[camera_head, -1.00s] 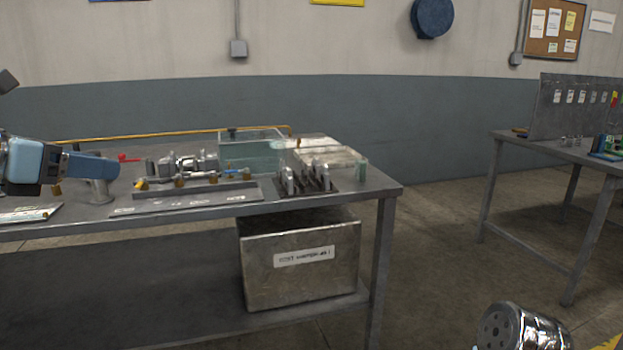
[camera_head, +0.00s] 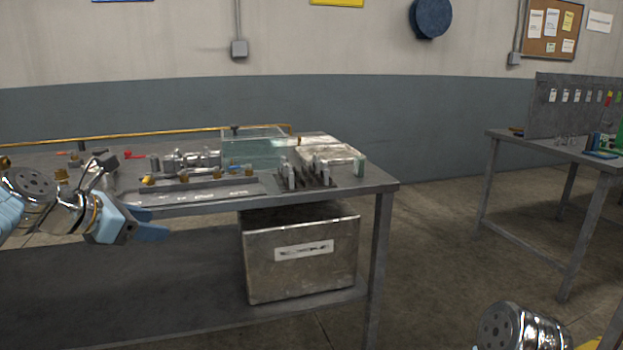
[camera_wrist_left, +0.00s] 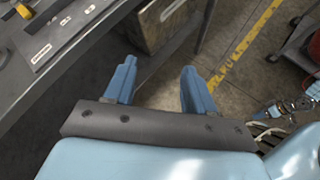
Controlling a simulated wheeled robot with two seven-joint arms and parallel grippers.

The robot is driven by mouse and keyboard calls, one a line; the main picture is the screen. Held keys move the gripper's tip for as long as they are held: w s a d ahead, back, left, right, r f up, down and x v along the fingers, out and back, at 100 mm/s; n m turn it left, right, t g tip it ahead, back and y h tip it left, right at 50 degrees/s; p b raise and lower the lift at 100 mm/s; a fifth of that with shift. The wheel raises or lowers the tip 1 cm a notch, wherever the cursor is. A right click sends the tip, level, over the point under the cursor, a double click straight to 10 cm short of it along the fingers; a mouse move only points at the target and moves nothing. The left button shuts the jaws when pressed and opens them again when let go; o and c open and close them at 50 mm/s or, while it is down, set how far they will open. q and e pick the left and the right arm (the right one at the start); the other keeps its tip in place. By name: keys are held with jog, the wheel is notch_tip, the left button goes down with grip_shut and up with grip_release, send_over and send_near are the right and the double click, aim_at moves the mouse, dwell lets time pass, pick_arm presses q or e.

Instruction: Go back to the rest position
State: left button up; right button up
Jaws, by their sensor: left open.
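My left gripper (camera_head: 150,230) is in front of the table's near edge at the left of the head view, with its blue fingers pointing right. In the left wrist view its two blue fingers (camera_wrist_left: 160,88) stand apart with nothing between them. Below them show the concrete floor and the side of a metal box. The fingers touch nothing that I can see. My right gripper does not show; only a shiny metal part of my own body is at the bottom right of the head view.
The metal table (camera_head: 368,182) carries a fixture (camera_head: 192,160), a labelled tray (camera_head: 215,192), a slotted rack (camera_head: 318,180) and a clear box (camera_head: 255,152). A labelled metal bin (camera_head: 300,278) stands on the lower shelf. A second table (camera_head: 545,148) is at right. Floor (camera_head: 440,240) between the tables is clear.

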pick_arm(q)
jog(key=d+f+m+g+y, duration=0.15)
jog(key=d+f+m, duration=0.3)
jog(key=f, duration=1.35)
jog(key=d+f+m+g, duration=0.35)
jog(key=f+m, duration=0.25)
jog(key=f, duration=1.2)
jog(key=s+d+f+m+g, duration=0.2)
jog(key=s+d+f+m, duration=0.4)
jog(key=s+f, duration=0.4)
jog(key=s+d+f+m+g, duration=0.2)
jog(key=s+d+f+m, duration=0.4)
jog(key=s+f+m, duration=0.3)
jog(key=s+f, duration=0.2)
jog(key=s, duration=0.2)
jog(key=shift+s, duration=0.35)
